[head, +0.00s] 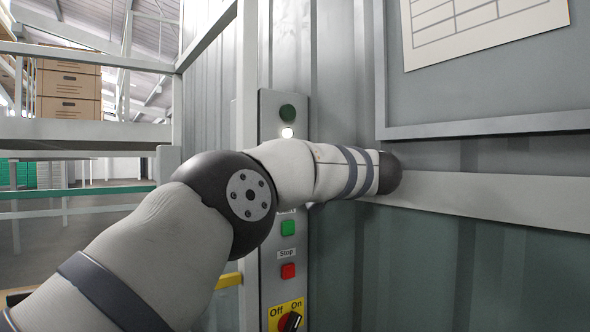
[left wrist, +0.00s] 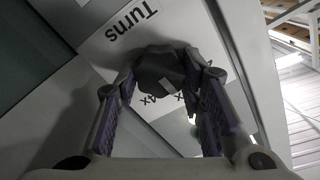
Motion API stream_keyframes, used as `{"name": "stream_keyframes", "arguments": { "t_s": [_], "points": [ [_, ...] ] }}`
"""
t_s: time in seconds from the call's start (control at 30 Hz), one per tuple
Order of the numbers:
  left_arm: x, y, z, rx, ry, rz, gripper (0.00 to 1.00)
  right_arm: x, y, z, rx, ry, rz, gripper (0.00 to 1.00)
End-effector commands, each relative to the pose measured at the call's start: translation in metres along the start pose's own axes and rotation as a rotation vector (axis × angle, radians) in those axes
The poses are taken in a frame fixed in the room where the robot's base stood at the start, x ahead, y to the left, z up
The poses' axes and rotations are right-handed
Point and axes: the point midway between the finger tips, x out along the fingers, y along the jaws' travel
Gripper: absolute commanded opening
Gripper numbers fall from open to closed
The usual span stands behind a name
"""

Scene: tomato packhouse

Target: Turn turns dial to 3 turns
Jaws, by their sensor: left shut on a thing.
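The turns dial (left wrist: 170,70) is a dark knob on a pale panel in the left wrist view, beside a "Turns" label (left wrist: 132,20). A pale mark shows on the knob, but I cannot read which number it stands at. My left gripper (left wrist: 165,82) has its fingers on both sides of the knob and is shut on it. Partly covered lettering, ending in "x", shows between the fingers. In the head view my left arm crosses in front of the control panel (head: 268,262), hiding the dial and the gripper. My right gripper is not in view.
The panel carries a dark green round part (head: 287,112), a lit white lamp (head: 287,133), a green button (head: 288,228), a red Stop button (head: 288,271) and an Off/On switch (head: 290,321). A framed board (head: 480,95) hangs at right. Boxes (head: 68,82) stand on a rack at left.

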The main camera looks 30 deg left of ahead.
Motion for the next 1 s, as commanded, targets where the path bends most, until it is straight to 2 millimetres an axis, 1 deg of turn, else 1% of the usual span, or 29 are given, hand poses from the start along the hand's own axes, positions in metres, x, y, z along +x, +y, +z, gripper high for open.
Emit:
{"name": "stream_keyframes", "arguments": {
  "t_s": [0.3, 0.73, 0.77, 0.8, 0.83, 1.0],
  "points": [
    [0.0004, 0.0017, 0.002, 0.077, -0.004, 0.0, 0.08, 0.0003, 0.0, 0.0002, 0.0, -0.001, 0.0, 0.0],
    [0.0004, 0.002, 0.0023, 0.085, -0.004, 0.001, 0.08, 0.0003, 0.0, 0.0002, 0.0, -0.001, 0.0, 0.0],
    [0.0004, 0.002, 0.0023, 0.085, -0.004, 0.001, 0.4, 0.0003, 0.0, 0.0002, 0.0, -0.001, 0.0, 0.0],
    [0.0004, 0.002, 0.0023, 0.085, -0.004, 0.001, 0.49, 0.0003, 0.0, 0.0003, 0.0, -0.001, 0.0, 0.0],
    [0.0004, 0.002, 0.0022, 0.084, -0.004, 0.001, 0.56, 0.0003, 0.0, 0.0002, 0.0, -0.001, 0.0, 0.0],
    [0.0003, 0.0013, 0.0013, 0.083, -0.002, 0.0, 0.56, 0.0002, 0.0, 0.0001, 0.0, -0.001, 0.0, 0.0]
  ]
}}
